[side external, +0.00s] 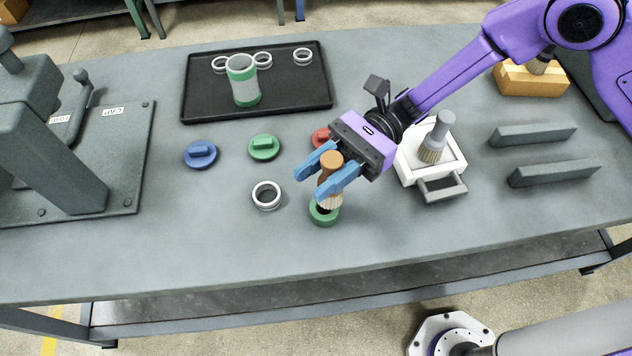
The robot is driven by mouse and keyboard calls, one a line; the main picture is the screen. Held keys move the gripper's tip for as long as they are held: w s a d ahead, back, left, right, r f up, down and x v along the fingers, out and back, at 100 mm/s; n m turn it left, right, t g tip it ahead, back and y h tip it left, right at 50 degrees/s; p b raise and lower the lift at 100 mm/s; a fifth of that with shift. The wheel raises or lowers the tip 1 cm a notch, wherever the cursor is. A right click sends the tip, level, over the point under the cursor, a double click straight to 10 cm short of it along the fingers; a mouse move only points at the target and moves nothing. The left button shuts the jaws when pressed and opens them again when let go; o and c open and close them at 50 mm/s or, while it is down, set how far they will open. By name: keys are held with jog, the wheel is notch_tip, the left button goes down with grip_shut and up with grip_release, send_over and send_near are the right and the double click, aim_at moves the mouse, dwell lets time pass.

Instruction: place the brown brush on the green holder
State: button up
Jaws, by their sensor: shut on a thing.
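The brown brush (330,180) has a brown handle and pale bristles and stands roughly upright. My gripper (329,181), with blue fingers, is shut on its handle. The green holder (324,217) is a short green ring with a dark opening, on the table just below the brush. The bristle end is right over the holder and overlaps it in this view. I cannot tell whether the bristles touch it or are inside it. My fingers hide part of the brush.
A white ring (266,195), a green lid (263,147) and a blue lid (201,154) lie to the left. A red lid (320,138) is partly behind my gripper. A white box (451,163) with a grey-handled brush (436,137) stands right. A black tray (290,95) lies behind. The front table is clear.

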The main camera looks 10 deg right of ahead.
jog(key=shift+w+a+f, duration=0.1)
jog(key=shift+a+f, duration=0.1)
jog(key=shift+f, duration=0.8)
jog(key=shift+w+a+f, duration=0.1)
jog(key=shift+a+f, duration=0.05)
jog(key=shift+f, duration=0.85)
jog(key=shift+f, duration=0.15)
jog(key=o, duration=1.1)
jog(key=shift+c, duration=0.2)
jog(key=v, duration=0.7)
jog(key=shift+w+d, duration=0.15)
jog(key=shift+d, duration=0.1)
